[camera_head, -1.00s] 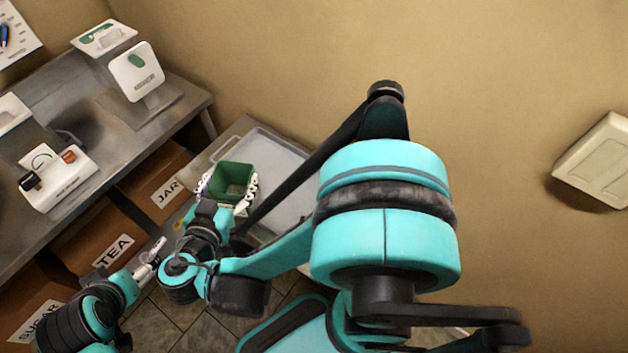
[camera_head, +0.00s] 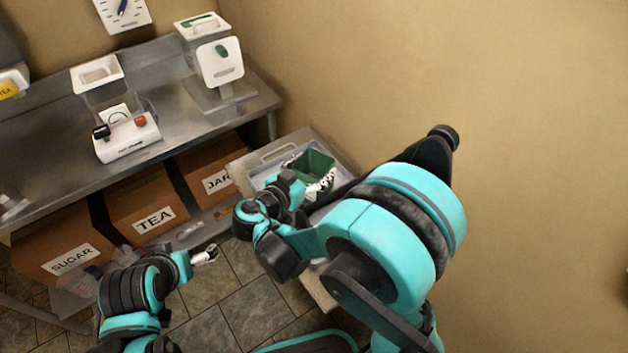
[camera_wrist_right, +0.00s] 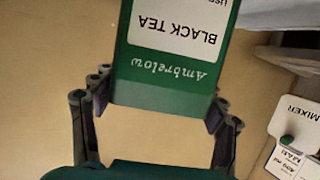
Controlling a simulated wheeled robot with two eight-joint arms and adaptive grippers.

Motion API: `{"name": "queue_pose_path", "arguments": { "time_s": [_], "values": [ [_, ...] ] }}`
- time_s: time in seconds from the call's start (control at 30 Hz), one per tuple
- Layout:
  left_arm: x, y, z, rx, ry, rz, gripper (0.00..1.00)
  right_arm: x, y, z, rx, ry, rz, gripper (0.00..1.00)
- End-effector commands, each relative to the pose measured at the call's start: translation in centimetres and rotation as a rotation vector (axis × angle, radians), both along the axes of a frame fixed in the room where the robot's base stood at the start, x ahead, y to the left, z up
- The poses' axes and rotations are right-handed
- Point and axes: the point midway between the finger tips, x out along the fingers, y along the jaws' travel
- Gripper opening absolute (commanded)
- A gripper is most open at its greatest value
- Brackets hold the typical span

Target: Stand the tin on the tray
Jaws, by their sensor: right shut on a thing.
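The green tin (camera_head: 318,163) is in my right gripper (camera_head: 308,180), near the back wall in the head view. In the right wrist view the tin (camera_wrist_right: 160,80) has a white "BLACK TEA" label, which reads upside down, and my right gripper's (camera_wrist_right: 160,105) fingers press on its two sides. The pale grey tray (camera_head: 262,158) lies behind and below the tin, partly hidden by the tin and my arm. I cannot tell whether the tin touches it. My left gripper (camera_head: 206,255) is empty over the floor, and its jaw gap is too small to read.
A steel bench (camera_head: 165,105) at the left carries white-fronted machines (camera_head: 220,62). Below stand cardboard boxes marked SUGAR (camera_head: 62,255), TEA (camera_head: 148,205) and JAR (camera_head: 208,172). The wall (camera_head: 480,80) is close on the right. Tiled floor is open between my arms.

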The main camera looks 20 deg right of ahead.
Motion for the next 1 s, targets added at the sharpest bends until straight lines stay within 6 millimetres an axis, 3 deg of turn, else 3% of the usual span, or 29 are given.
{"name": "queue_pose_path", "arguments": {
  "time_s": [0.13,0.33,0.73,0.77,0.8,0.83,1.0],
  "values": [
    [0.0,0.0,-0.6,0.0,0.0,0.0,0.93,0.3,-0.1,-1.0,0.0,0.0,0.001,0.23],
    [0.0,0.0,-2.4,0.0,0.0,0.0,0.93,0.2,0.0,-4.1,0.0,0.0,0.001,0.23],
    [0.0,0.0,-2.6,0.0,0.0,0.0,0.93,0.2,-0.1,-4.5,0.0,0.0,0.0,0.23],
    [0.0,0.0,-2.6,0.0,0.0,0.0,0.93,0.2,-0.1,-4.5,0.0,0.0,0.0,0.78],
    [0.0,0.0,-2.5,0.0,0.0,0.0,0.93,0.2,-0.1,-4.4,0.0,0.0,0.0,0.88],
    [0.0,0.0,-2.5,0.0,0.0,0.0,0.93,0.2,-0.1,-4.4,0.0,0.0,0.0,0.93],
    [0.0,0.0,-2.5,0.0,0.0,0.0,0.93,0.2,-0.1,-4.4,0.0,0.0,0.0,0.93]
  ]
}}
